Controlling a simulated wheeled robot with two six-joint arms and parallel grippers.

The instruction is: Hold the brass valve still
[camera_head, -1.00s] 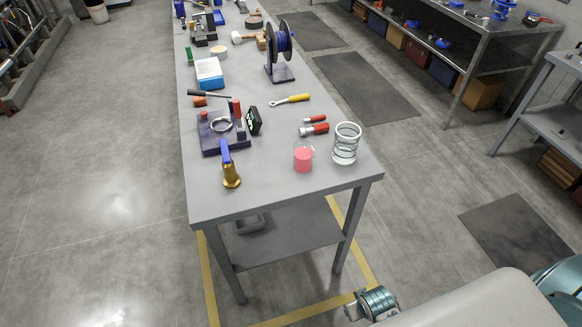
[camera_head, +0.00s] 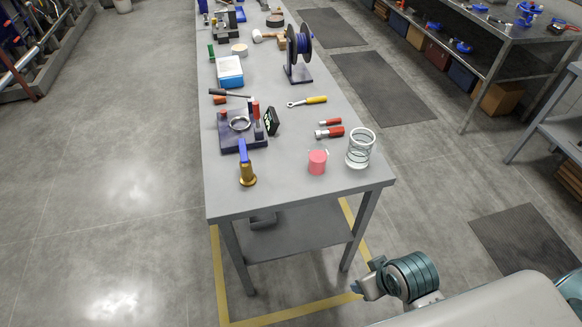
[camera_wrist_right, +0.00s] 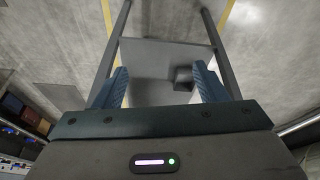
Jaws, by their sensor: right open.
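The brass valve (camera_head: 247,175) stands near the front left corner of the grey workbench (camera_head: 300,200). Its blue lever handle (camera_head: 243,150) points up and back toward a dark fixture. My right gripper (camera_head: 362,287) is low in front of the bench's right leg, well apart from the valve. In the right wrist view the right gripper (camera_wrist_right: 160,88) has its two blue fingers spread with nothing between them. The valve does not show in that view. My left gripper is in neither view.
The dark fixture (camera_head: 232,143) with a metal ring sits just behind the valve. A pink cylinder (camera_head: 317,162) and a wire-like coil (camera_head: 360,149) stand at the front right. A grey box (camera_head: 262,220) lies on the lower shelf (camera_head: 290,243). The bench's front strip is clear.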

